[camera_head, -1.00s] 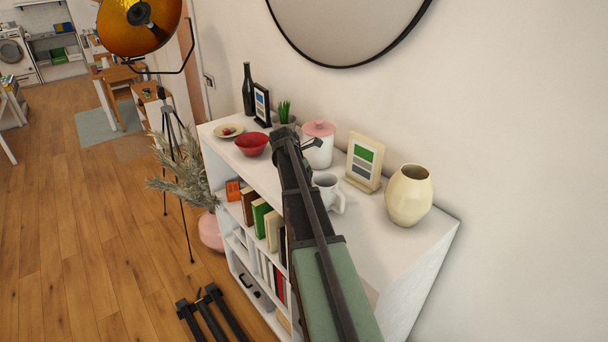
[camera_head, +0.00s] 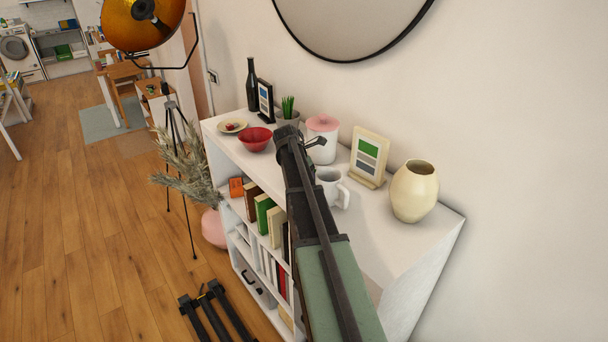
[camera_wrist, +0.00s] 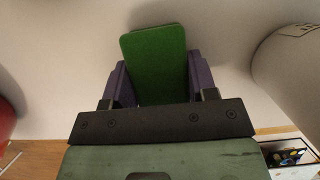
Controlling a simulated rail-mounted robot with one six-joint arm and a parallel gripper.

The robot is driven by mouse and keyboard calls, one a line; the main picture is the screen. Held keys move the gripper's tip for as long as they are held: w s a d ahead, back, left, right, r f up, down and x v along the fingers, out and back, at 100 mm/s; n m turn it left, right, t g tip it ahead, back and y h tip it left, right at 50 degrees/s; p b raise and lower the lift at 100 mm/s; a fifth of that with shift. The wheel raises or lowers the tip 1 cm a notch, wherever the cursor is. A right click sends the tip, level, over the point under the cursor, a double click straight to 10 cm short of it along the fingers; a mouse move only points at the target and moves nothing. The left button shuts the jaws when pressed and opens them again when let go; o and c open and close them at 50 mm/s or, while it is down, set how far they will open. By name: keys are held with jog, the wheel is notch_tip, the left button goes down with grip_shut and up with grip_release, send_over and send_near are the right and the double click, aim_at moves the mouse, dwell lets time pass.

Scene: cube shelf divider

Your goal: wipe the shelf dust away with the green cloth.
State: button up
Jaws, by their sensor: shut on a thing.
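My gripper (camera_wrist: 158,78) is shut on the green cloth (camera_wrist: 156,50), which shows in the wrist view as a flat green pad with rounded corners between the two fingers. The pale top of the white shelf (camera_head: 405,245) lies beyond the cloth; I cannot tell whether they touch. In the head view my arm reaches over the shelf top, between the red bowl and the white mug, and hides the cloth and fingers. I cannot make out dust in either view.
On the shelf top stand a red bowl (camera_head: 255,139), a plate (camera_head: 232,126), a dark bottle (camera_head: 252,85), two frames, a small plant, a pink-lidded canister (camera_head: 321,145), a white mug (camera_head: 333,188) and a cream vase (camera_head: 414,193). Books fill compartments below. A tripod lamp (camera_head: 142,25) stands left.

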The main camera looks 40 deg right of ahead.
jog(key=shift+d, duration=1.3)
jog(key=shift+s+a+f, duration=0.1)
jog(key=shift+a+f, duration=0.05)
jog(key=shift+a, duration=1.1)
jog(key=shift+d, duration=1.1)
jog(key=shift+a+r, duration=0.25)
jog(key=shift+a, duration=0.95)
jog(key=shift+d, duration=0.1)
jog(key=shift+r+p, duration=0.9)
jog(key=shift+p, duration=0.2)
